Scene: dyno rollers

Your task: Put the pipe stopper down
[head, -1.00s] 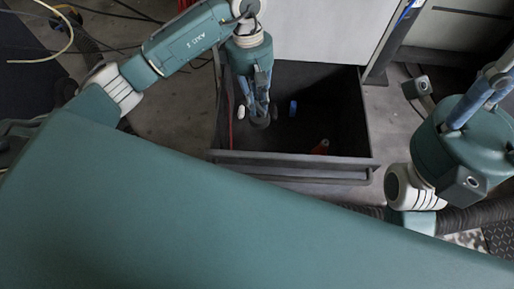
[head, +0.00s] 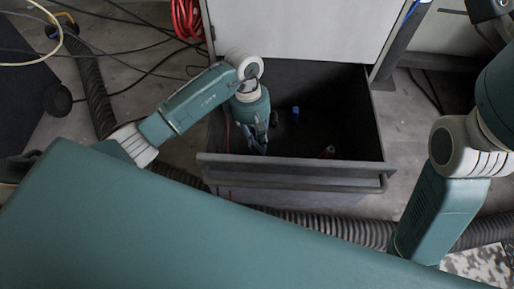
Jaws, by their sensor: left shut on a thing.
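My left gripper (head: 257,146) reaches down into the open dark drawer (head: 352,125), near its left side and front wall. It is shut on the pipe stopper, which is small, dark and mostly hidden by the fingers, so I cannot tell whether it touches the drawer floor. My right arm shows at the right edge, but its gripper is outside the picture.
The drawer's middle and right floor look clear. A white cabinet front (head: 305,30) stands behind. A ribbed hose (head: 335,228) runs along the floor in front.

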